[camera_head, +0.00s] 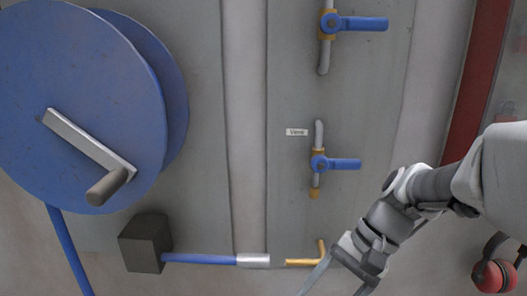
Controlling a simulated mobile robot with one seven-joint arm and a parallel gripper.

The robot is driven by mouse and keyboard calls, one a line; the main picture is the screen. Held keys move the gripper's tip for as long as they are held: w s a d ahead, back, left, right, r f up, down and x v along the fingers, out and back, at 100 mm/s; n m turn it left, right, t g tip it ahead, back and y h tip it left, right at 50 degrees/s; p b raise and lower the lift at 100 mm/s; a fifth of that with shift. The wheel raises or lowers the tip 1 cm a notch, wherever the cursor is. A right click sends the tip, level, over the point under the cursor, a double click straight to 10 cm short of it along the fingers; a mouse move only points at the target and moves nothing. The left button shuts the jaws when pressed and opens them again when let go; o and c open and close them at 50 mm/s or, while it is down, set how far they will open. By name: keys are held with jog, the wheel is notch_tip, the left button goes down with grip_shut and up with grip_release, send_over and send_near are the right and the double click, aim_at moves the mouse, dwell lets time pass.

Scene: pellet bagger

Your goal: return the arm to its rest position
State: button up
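My arm (430,190) reaches in from the right edge and slopes down to the lower middle of the head view. My gripper (334,287) is at the bottom edge, pointing down and left. Its two fingers are spread apart with nothing seen between them; the tips run to or past the frame edge. The left finger overlaps, in the picture, the right end of a brass pipe fitting (302,262). I cannot tell whether they touch.
A big blue reel (80,70) with a crank handle (105,186) is at left. A dark block (146,243) joins a blue hose (200,259) below. Two blue-handled valves (360,23) (343,164) and a "Vent" label (296,132) are on the grey panel. A red round object (494,275) is lower right.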

jog(key=s+d+r+n+t+h, duration=0.4)
jog(key=s+r+n+t+h, duration=0.1)
jog(key=n+t+h, duration=0.15)
notch_tip(320, 180, up, 14)
jog(key=p, duration=1.4)
jog(key=shift+t, duration=0.35)
jog(key=shift+s, duration=0.15)
jog(key=c, duration=0.3)
jog(key=shift+c, duration=0.3)
jog(key=shift+a+n, duration=0.15)
jog(key=shift+n, duration=0.1)
